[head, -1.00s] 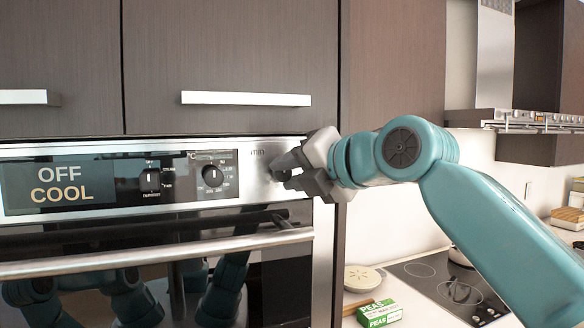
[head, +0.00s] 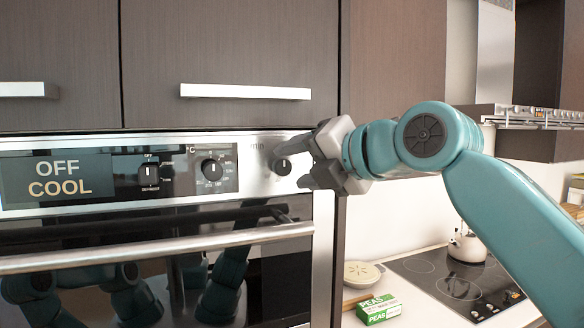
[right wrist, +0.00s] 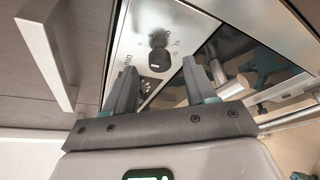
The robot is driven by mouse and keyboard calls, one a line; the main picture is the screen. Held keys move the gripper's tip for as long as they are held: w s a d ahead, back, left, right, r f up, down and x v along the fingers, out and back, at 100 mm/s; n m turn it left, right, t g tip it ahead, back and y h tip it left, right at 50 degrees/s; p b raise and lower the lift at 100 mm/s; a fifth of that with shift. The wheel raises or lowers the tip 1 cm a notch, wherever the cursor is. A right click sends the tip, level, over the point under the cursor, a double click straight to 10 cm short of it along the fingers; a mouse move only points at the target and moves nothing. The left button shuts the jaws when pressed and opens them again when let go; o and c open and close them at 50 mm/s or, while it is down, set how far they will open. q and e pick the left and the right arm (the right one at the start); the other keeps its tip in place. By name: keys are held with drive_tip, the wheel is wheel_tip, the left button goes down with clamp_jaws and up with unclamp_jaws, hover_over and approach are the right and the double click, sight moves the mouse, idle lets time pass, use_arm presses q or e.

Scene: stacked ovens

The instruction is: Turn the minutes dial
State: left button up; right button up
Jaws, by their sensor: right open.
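The minutes dial (head: 283,166) is a small dark round knob at the right end of the oven's control panel, under faint "min" lettering. It also shows in the right wrist view (right wrist: 158,58), ahead of the fingertips and roughly between their lines. My right gripper (head: 305,169) is open and empty, just to the right of the dial. In the right wrist view its two fingers (right wrist: 158,75) are spread, with the dial apart from both. My left gripper cannot be made out directly; only teal arm reflections show in the oven door.
Two other knobs, a mode knob (head: 149,174) and a temperature knob (head: 212,168), sit left of the dial, beside the "OFF COOL" display (head: 58,178). The oven handle (head: 160,248) juts out below. A cabinet handle (head: 246,91) is above. A peas box (head: 378,309) lies on the counter.

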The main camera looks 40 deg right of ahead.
drive_tip(key=v, duration=1.4)
